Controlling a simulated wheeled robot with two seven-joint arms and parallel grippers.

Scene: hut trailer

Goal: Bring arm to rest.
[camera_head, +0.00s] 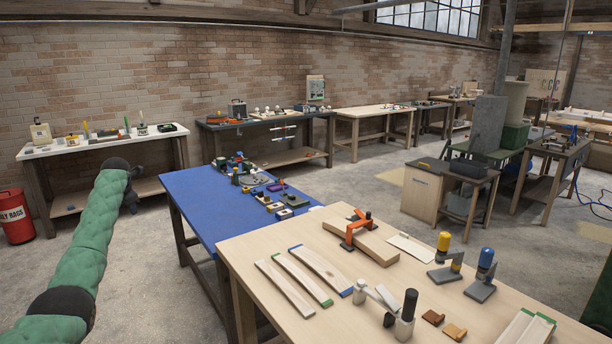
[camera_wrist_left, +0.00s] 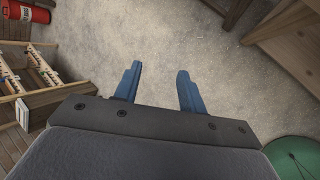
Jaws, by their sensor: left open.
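My left arm, in green padded sleeves, reaches in from the lower left of the head view. Its dark left gripper (camera_head: 132,197) is at the far end, over the concrete floor in front of the white-topped bench. Its fingers are hard to make out there. In the left wrist view the two blue fingers of the left gripper (camera_wrist_left: 158,82) stand apart with only bare floor between them, so it is open and empty. My right arm and gripper are not in view.
A white-topped bench (camera_head: 97,143) stands behind the left gripper. A red rag bin (camera_head: 14,217) is at the left. A blue-topped table (camera_head: 207,205) stands right of the arm, and a wooden table (camera_head: 290,240) with clamps is at the front right. Open floor lies between.

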